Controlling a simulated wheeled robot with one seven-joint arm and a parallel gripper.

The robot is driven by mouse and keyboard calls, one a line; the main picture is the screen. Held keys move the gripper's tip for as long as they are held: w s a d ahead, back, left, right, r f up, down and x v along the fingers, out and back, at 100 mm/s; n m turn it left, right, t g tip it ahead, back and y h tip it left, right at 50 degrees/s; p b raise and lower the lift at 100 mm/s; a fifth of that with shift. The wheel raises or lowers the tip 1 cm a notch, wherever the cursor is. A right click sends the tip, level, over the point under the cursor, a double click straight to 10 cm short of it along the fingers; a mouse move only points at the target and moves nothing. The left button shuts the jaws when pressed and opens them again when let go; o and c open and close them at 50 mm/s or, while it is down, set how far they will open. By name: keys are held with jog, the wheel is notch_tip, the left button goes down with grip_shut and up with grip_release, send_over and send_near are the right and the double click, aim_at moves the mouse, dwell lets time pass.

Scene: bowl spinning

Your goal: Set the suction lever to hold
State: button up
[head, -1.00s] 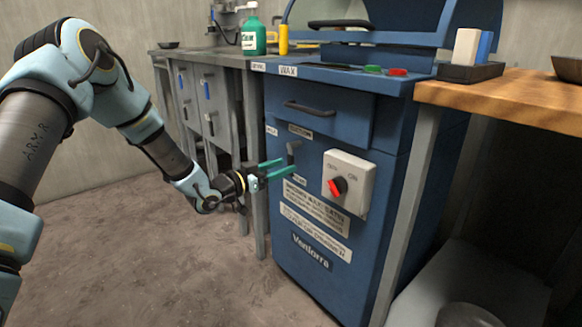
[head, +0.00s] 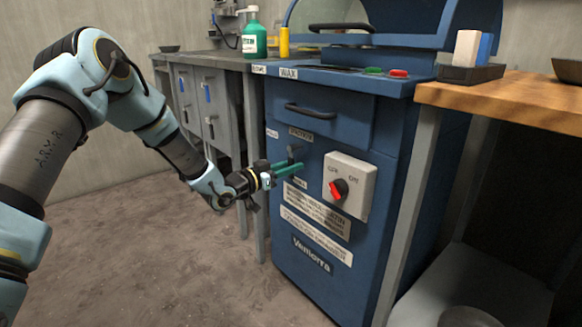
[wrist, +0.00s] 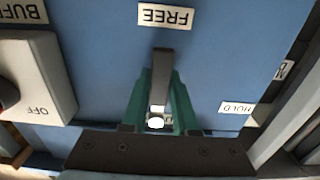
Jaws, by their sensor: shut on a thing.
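The suction lever (wrist: 160,62) is a grey bar on the blue front of the cabinet. In the wrist view it lies between my green fingertips and runs towards the upside-down FREE label (wrist: 166,15). The HOLD label (wrist: 237,108) is off to the right there; in the head view it is a small plate (head: 272,133) left of the lever. My gripper (head: 295,167) is shut on the lever, with a finger on each side. In the head view the fingers partly hide the lever, whose upper part (head: 291,151) shows above them.
A grey switch box (head: 357,178) with a red knob juts out just right of the lever. A drawer handle (head: 311,111) is above. A wooden bench (head: 510,97) stands at the right and a grey workbench (head: 205,62) at the left. The floor in front is clear.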

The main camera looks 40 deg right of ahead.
aim_at(289, 140)
grip_shut()
dwell(0.8)
jog(key=shift+f, duration=0.1)
jog(key=w+r+m+b, duration=0.1)
jog(key=m+b, duration=0.2)
jog(key=m, duration=0.1)
jog(key=w+r+m+b, duration=0.1)
jog(key=w+m+b, duration=0.1)
jog(key=m, duration=0.3)
jog(key=w+r+m+b, duration=0.1)
jog(key=w+m+b, duration=0.1)
jog(key=m+b, duration=0.2)
jog(key=shift+d+m, duration=0.15)
jog(key=shift+m, duration=0.15)
jog(key=r+m+b, duration=0.1)
jog(key=m+b, duration=0.1)
jog(key=shift+w+r+m+b, duration=0.15)
jog(key=shift+m+b, duration=0.25)
jog(key=shift+r+m+b, duration=0.55)
jog(key=shift+m+b, duration=0.05)
jog(key=shift+m, duration=0.3)
